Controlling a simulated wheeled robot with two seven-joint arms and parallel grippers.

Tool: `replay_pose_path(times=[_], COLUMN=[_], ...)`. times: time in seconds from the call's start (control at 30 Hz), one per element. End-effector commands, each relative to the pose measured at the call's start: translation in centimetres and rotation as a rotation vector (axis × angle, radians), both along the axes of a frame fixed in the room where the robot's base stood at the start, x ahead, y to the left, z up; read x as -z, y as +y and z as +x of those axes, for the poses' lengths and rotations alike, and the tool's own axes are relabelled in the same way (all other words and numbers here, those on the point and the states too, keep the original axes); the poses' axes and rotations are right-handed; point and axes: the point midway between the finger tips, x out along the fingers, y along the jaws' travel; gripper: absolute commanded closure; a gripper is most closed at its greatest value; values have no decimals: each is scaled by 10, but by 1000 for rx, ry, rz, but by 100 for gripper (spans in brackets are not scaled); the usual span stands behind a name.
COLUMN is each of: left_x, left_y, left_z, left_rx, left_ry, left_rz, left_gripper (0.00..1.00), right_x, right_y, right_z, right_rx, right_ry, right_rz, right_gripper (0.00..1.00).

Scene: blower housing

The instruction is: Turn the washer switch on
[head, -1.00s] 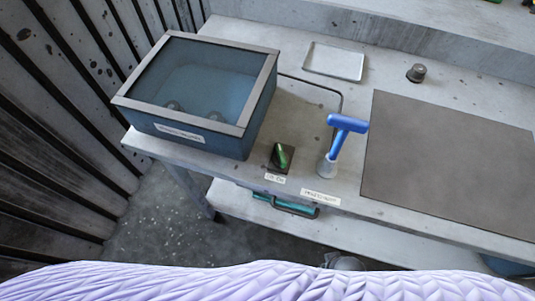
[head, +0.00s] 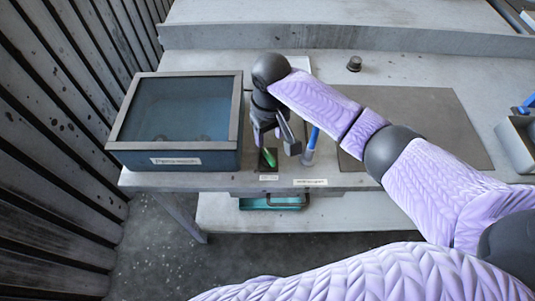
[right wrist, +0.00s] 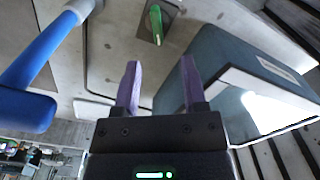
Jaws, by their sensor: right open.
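The washer switch, a green lever (head: 269,157) on a dark square plate, sits at the bench's front edge, right of the washer, a blue tank with a grey-framed clear lid (head: 197,157). A label lies in front of the switch. In the right wrist view the green lever (right wrist: 156,24) stands beyond the fingertips, roughly in line with the gap between them. My right gripper (head: 275,140) is open and empty, pointing down just behind and above the switch, apparently without touching it. I cannot tell whether the switch is on or off. My left gripper is not in view.
A blue-handled lever (head: 313,139) stands close to the right of the switch, partly behind my gripper; it is large in the right wrist view (right wrist: 38,50). A dark flat mat (head: 430,125) and a small dark knob (head: 354,64) lie further right.

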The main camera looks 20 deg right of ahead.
Motion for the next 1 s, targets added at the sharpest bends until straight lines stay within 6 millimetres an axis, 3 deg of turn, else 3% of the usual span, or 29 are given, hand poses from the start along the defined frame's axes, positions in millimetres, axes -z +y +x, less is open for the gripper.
replay_pose_path(times=[0.1, 0.3, 0.5, 0.83, 1.0], left_x=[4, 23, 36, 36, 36], left_y=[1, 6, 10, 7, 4], left_z=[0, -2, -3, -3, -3], left_rx=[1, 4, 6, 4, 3], left_ry=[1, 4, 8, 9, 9], left_rz=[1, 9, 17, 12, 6], left_gripper=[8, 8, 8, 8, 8], right_x=[5, 56, 90, 94, 94], right_y=[-4, -4, -3, -3, -3], right_z=[4, 3, 3, 3, 3], right_rx=[12, 12, 10, 9, 9], right_ry=[6, 8, 5, 2, 2], right_rz=[-13, -11, -10, -10, -10], right_gripper=[46, 46, 46, 46, 82])
